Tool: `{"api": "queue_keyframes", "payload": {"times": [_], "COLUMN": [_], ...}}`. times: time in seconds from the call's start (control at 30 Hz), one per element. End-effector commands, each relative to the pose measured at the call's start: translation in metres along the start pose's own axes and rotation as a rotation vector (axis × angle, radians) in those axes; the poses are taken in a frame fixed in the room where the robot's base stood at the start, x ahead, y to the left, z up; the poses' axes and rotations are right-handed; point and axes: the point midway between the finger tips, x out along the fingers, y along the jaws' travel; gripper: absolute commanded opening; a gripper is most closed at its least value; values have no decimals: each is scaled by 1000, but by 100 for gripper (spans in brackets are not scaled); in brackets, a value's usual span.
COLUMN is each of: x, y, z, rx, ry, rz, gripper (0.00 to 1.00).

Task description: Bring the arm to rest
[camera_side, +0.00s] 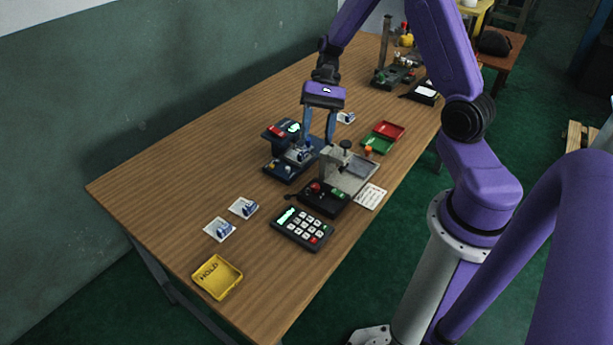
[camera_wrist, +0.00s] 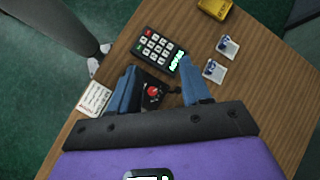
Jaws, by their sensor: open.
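My gripper (camera_side: 319,126) is purple and black with two blue fingers.
Red and green trays (camera_side: 383,137) sit right of the gripper. A tall post stand (camera_side: 387,55) is at the back. The table's left side (camera_side: 170,180) is clear.

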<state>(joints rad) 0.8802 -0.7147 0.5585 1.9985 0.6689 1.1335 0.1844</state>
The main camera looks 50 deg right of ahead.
Motion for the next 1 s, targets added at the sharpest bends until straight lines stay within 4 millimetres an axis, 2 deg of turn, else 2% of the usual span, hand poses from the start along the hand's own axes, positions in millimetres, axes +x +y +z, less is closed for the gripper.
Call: {"api": "queue_keyframes", "payload": {"times": [0.03,0.2,0.5,0.8,1.0], "x": [7,26,48,55,55], "y": [-3,1,29,68,84], "z": [20,74,152,202,217], "rx": [-92,-383,-928,-1494,-1752], "ry": [17,66,142,207,231], "rz": [62,253,531,723,779], "gripper": [48,48,48,48,48]}}
